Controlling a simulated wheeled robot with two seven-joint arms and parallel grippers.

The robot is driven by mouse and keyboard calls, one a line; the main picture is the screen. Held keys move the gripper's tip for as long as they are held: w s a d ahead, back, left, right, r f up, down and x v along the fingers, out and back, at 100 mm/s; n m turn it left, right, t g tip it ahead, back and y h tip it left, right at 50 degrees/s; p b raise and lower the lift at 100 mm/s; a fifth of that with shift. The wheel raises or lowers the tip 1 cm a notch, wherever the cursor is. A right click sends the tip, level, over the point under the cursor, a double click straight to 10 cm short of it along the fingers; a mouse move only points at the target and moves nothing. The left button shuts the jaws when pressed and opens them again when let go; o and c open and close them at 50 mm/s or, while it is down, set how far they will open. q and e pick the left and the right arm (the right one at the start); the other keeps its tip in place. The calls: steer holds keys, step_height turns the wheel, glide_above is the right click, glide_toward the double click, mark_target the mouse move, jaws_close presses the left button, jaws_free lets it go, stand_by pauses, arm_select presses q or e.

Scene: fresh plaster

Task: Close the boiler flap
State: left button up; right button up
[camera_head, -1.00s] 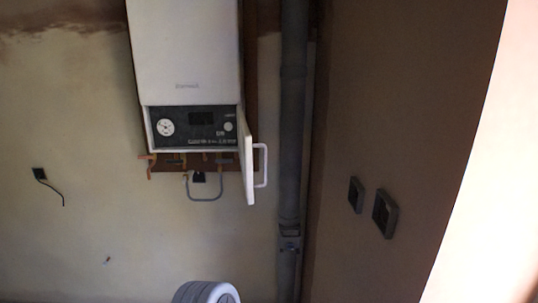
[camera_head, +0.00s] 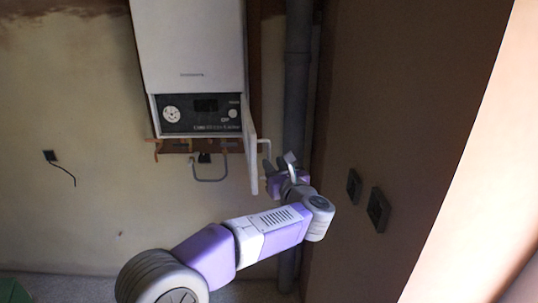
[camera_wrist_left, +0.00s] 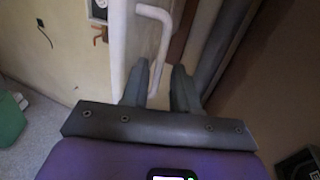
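The white boiler (camera_head: 187,45) hangs on the wall in the head view. Its flap (camera_head: 251,150) stands swung open at the right of the dark control panel (camera_head: 198,114), nearly edge-on. A white bar handle (camera_head: 266,147) sticks out from the flap's right side. My left gripper (camera_head: 279,163) is at the handle's lower end, its fingers pointing up and apart. In the left wrist view, the gripper (camera_wrist_left: 158,85) is open, with the handle (camera_wrist_left: 163,40) ahead of and partly between the fingers; contact cannot be told. The flap (camera_wrist_left: 119,45) is left of it. My right gripper is not in view.
A grey vertical pipe (camera_head: 296,90) runs close behind and right of my gripper. Copper pipes and a grey hose (camera_head: 210,180) hang under the boiler. The right wall carries two socket boxes (camera_head: 377,209). A green object (camera_wrist_left: 10,125) stands at the left in the wrist view.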

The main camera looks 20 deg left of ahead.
mark_target(269, 159)
arm_select(q)
steer(key=shift+p+x, duration=0.6)
steer(key=shift+x, duration=1.65)
steer(key=shift+c, duration=0.4)
jaws_close()
